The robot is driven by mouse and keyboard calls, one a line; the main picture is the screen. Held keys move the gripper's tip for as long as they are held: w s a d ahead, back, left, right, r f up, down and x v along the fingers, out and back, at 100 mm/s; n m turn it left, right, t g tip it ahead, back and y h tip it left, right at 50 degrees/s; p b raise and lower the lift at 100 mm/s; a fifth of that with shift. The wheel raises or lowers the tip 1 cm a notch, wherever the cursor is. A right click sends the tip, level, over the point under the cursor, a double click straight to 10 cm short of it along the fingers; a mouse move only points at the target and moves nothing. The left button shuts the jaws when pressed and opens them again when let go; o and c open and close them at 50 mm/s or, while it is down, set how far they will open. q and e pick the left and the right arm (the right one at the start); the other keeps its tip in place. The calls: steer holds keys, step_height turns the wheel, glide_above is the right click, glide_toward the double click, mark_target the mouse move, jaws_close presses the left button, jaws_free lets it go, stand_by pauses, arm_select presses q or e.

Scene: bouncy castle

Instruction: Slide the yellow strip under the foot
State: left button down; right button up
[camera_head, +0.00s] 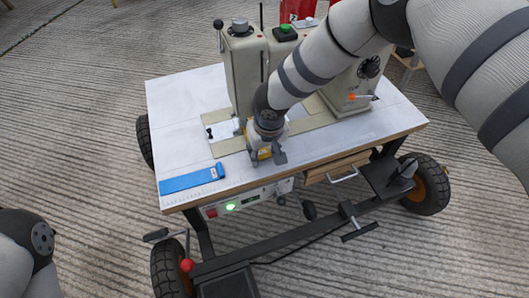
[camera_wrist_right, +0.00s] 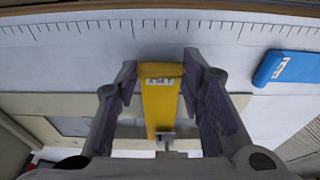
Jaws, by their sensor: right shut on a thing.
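The yellow strip (camera_wrist_right: 160,98) stands out in the right wrist view, with a small printed label near its upper end. My right gripper (camera_head: 267,155) is shut on it, one finger on each side, low over the sewing table beside the machine. In the right wrist view, the strip's lower end meets a small grey metal part (camera_wrist_right: 166,136), which looks like the foot. I cannot tell whether the strip's end lies under it or only against it. In the head view my gripper and arm hide most of the strip and the foot. My left gripper is out of view.
A blue strip (camera_head: 192,180) lies near the front left of the white tabletop (camera_head: 180,110), beside a printed ruler edge. The sewing machine (camera_head: 245,75) stands behind my right gripper. The tabletop's left part is mostly clear. The table has a wheeled frame.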

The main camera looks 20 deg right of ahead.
steer(key=shift+f, duration=0.1)
steer(key=o, duration=0.9)
steer(key=shift+o, duration=0.2)
steer(key=v, duration=1.2)
